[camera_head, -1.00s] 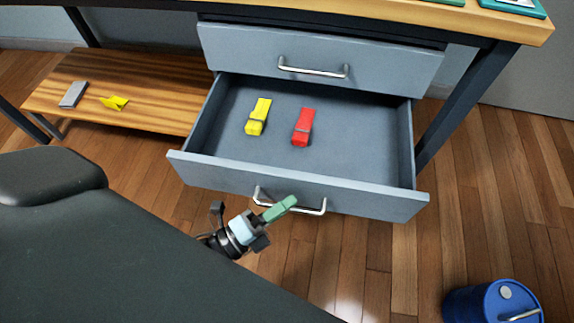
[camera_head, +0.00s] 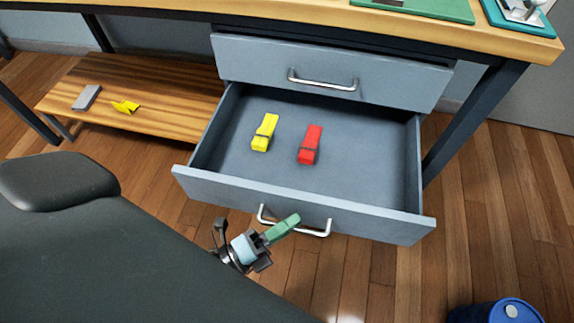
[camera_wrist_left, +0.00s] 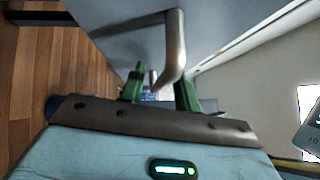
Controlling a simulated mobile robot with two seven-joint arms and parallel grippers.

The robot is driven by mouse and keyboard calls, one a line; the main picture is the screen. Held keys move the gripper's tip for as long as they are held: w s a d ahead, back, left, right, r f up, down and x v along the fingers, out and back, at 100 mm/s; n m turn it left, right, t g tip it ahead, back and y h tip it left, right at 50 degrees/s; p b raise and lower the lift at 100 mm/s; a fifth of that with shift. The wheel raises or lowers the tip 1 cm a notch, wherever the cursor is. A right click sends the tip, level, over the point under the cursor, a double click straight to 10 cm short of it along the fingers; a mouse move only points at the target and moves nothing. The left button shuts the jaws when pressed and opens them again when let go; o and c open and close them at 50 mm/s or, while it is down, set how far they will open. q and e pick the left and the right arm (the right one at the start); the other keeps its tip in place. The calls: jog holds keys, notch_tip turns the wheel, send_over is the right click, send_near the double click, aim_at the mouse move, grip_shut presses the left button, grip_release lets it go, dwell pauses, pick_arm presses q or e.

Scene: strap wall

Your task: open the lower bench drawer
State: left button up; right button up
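The lower bench drawer (camera_head: 310,206) stands pulled well out, its inside open to view. Its silver bar handle (camera_head: 313,233) is on the front panel. My left gripper (camera_head: 284,228), with green fingers, is at the left half of this handle. In the left wrist view, the handle (camera_wrist_left: 175,45) comes down between the two green fingers (camera_wrist_left: 160,90), which stand apart with a gap beside the bar. Contact with the bar is hard to tell. My right gripper is in neither view.
The upper drawer (camera_head: 330,70) is shut. A low wooden shelf (camera_head: 150,105) is at left, a blue drum (camera_head: 490,313) at lower right. The floor before the drawer is clear.

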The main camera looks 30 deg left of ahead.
pick_arm(q)
jog(key=shift+s+a, duration=0.1)
jog(key=shift+s, duration=0.1)
jog(key=v, duration=0.7)
jog(key=shift+s+p, duration=0.2)
jog(key=shift+p, duration=0.1)
jog(key=shift+a, duration=0.1)
